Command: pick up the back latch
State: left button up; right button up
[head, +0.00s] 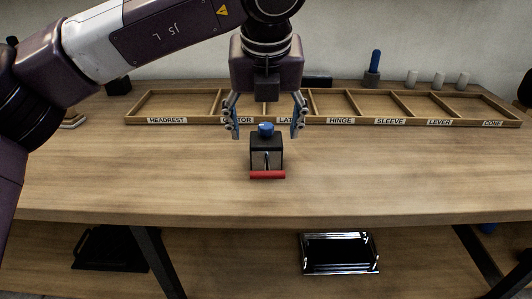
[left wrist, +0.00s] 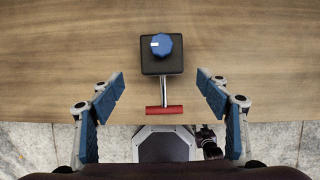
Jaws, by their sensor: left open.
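The back latch (head: 266,154) is a small black block with a blue knob on top and a red bar on a metal stem at its front. It stands on the wooden table, and in the left wrist view (left wrist: 161,63) it is seen from above. My left gripper (head: 266,134) is open above it, with a blue-padded finger to each side of the knob in the head view. In the left wrist view the block lies ahead of the fingertips, and the red bar lies between them and apart from them. My right gripper is out of view.
A wooden divided tray (head: 335,105) labelled HEADREST, HINGE, SLEEVE, LEVER and CONE stretches behind the latch. A blue-handled item (head: 373,68) and pale cylinders (head: 438,81) stand behind it. A shiny metal frame (head: 339,253) lies on the lower shelf. The table around the latch is clear.

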aim_at(266, 143)
pick_arm(q)
jog(key=x, duration=0.5)
jog(key=shift+d, duration=0.15)
jog(key=shift+r, duration=0.2)
jog(key=c, duration=1.7)
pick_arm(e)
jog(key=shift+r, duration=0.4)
pick_arm(q)
jog(key=shift+r, duration=0.1)
